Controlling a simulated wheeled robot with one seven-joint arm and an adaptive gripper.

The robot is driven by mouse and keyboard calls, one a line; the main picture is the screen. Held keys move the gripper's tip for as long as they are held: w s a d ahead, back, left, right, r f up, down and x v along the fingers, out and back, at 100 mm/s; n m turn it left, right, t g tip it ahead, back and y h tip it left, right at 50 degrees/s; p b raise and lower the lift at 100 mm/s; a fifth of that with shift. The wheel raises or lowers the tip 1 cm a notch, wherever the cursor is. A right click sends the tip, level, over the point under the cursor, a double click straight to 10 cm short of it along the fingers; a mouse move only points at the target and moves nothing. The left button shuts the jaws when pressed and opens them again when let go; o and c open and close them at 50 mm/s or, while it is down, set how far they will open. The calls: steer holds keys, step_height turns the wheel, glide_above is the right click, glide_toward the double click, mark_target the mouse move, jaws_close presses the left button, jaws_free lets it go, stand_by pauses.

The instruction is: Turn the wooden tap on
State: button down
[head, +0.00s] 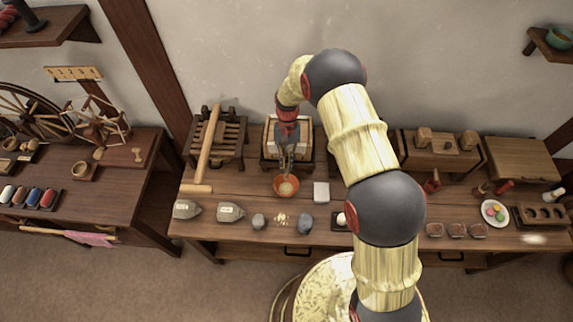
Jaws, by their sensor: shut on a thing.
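A pale wooden box (271,138) stands on a dark frame against the wall, at the back of the long bench. My gripper (286,166) points down in front of this box and is shut. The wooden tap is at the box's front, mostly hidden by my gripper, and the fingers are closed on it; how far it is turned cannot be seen. An orange bowl (287,199) sits on the bench just below my fingertips, with something pale in it.
A slatted rack with a long wooden mallet (207,150) stands left. Two grey sacks (187,209), stones and a white block (321,192) lie along the bench (260,241). A wooden chest (440,150) and a plate (494,213) are at the right.

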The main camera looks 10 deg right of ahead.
steer(key=c, duration=1.9)
jaws_free()
steer(key=v, duration=1.2)
